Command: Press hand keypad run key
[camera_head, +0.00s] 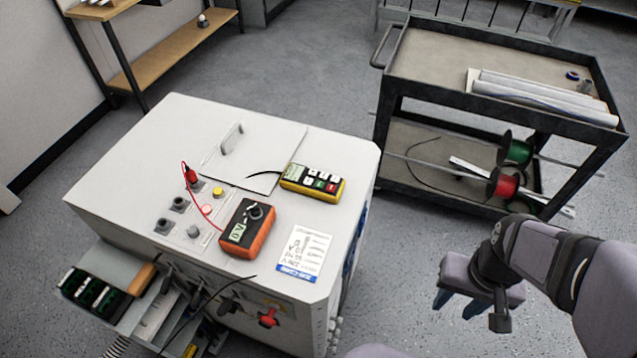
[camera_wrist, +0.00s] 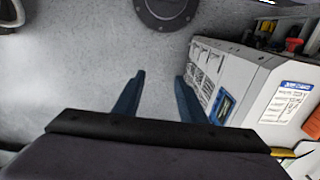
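My gripper (camera_head: 464,304) is at the lower right of the head view, beyond the cabinet's right side, well apart from the keypad. In the wrist view my gripper's two blue fingers (camera_wrist: 155,98) stand apart with nothing between them.
An orange multimeter (camera_head: 247,228) with a red lead and a printed card (camera_head: 304,252) lie on the cabinet top near the keypad. A raised handle (camera_head: 232,138) stands behind them. A dark cart (camera_head: 440,60) with paper rolls and wire spools stands at the right. Open floor lies between.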

